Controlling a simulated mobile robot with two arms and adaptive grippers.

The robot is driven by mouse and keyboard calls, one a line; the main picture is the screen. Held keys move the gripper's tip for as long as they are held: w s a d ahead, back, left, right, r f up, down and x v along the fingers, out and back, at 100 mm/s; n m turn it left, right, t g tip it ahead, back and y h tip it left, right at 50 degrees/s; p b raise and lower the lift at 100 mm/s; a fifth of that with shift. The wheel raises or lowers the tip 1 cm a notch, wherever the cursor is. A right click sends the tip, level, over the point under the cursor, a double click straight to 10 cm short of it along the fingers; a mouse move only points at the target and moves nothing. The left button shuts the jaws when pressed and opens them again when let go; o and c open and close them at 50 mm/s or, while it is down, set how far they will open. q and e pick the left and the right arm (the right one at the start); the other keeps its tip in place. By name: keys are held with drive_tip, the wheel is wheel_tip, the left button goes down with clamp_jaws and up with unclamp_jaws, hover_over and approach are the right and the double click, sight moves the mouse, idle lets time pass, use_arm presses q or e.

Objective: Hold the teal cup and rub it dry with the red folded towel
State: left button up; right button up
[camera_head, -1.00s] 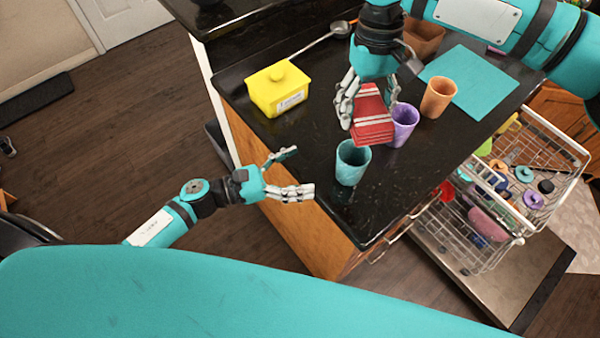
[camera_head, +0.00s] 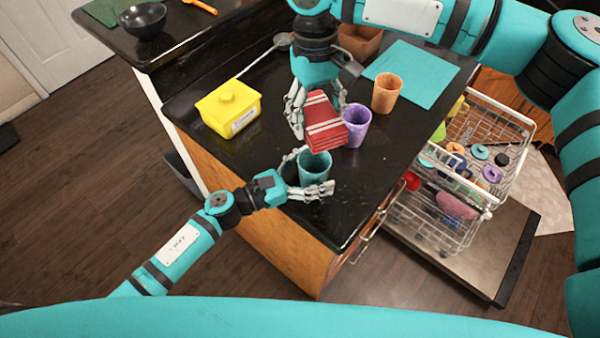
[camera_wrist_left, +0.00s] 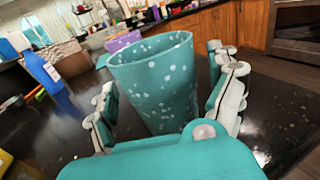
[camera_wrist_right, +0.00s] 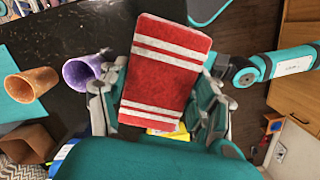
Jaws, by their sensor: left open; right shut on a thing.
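The teal cup (camera_head: 315,167) stands upright on the black counter near its front edge. My left gripper (camera_head: 312,174) is open around it, with fingers on both sides; in the left wrist view the speckled teal cup (camera_wrist_left: 158,85) sits between the open fingers (camera_wrist_left: 165,105). Whether the fingers touch it cannot be told. My right gripper (camera_head: 318,115) is shut on the red folded towel (camera_head: 325,124), which has white stripes, and holds it just behind the cup. The towel (camera_wrist_right: 162,75) also fills the middle of the right wrist view.
A purple cup (camera_head: 356,125) stands close right of the towel, with an orange cup (camera_head: 387,93) and teal mat (camera_head: 412,72) behind. An open dishwasher rack (camera_head: 490,130) stands right of the counter. The counter's front left is clear.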

use_arm(q)
drive_tip(key=shift+d, duration=0.1)
drive_tip(key=shift+c, duration=0.4)
drive_tip(key=c, duration=1.3)
